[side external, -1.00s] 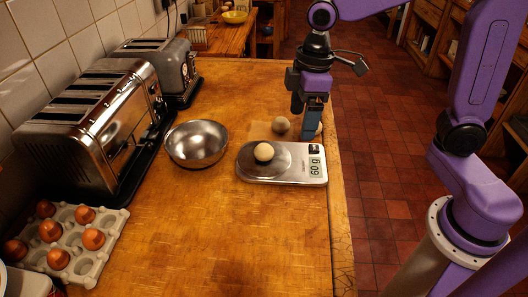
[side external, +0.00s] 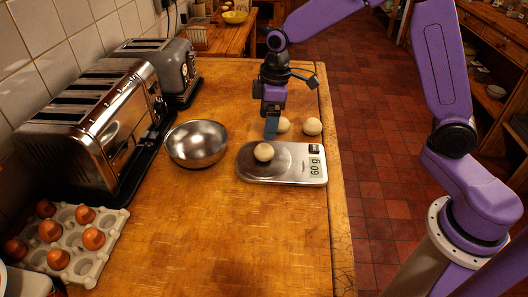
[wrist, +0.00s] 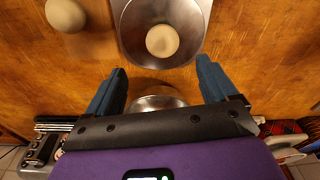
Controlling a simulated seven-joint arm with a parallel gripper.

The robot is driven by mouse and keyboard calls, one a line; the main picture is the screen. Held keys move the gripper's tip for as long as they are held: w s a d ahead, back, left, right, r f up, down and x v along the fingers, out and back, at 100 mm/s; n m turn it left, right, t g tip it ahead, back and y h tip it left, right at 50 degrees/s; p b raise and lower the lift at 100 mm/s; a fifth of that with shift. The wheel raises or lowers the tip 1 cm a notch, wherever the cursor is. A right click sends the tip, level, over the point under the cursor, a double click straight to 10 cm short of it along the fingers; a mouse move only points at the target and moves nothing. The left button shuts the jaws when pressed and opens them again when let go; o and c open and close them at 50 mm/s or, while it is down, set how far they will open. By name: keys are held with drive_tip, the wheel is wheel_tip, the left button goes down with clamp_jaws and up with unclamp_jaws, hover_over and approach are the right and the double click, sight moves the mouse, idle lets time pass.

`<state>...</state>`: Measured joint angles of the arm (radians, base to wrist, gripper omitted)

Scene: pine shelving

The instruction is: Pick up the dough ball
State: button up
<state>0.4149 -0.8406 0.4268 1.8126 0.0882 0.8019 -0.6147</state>
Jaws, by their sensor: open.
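A pale round dough ball (side external: 264,152) sits on the metal plate of a kitchen scale (side external: 297,176), whose display reads 60 g. Two more dough balls, one (side external: 284,126) partly behind my gripper and one (side external: 312,126) to its right, rest on the counter behind the scale. My gripper (side external: 271,136) points down near the scale's far edge, open and empty. In the wrist view my blue fingers (wrist: 161,70) are spread apart, with the dough ball (wrist: 162,40) on the scale just beyond the gap between them. Another ball (wrist: 66,14) lies to the left there.
A steel bowl (side external: 197,145) stands left of the scale. Two toasters (side external: 100,120) line the tiled wall, and an egg tray (side external: 100,255) with several brown eggs is at front left. The wooden counter's front is clear; its right edge (side external: 340,220) drops to the floor.

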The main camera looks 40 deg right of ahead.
sight(265, 146)
drive_tip(key=f, duration=0.4)
drive_tip(key=shift+w+a+f, duration=0.1)
drive_tip(key=shift+a, duration=0.1)
drive_tip(key=shift+a+f, duration=0.15)
drive_tip(key=shift+f, duration=1.15)
drive_tip(key=shift+a+f, duration=0.15)
drive_tip(key=shift+f, duration=1.15)
drive_tip(key=c, duration=0.7)
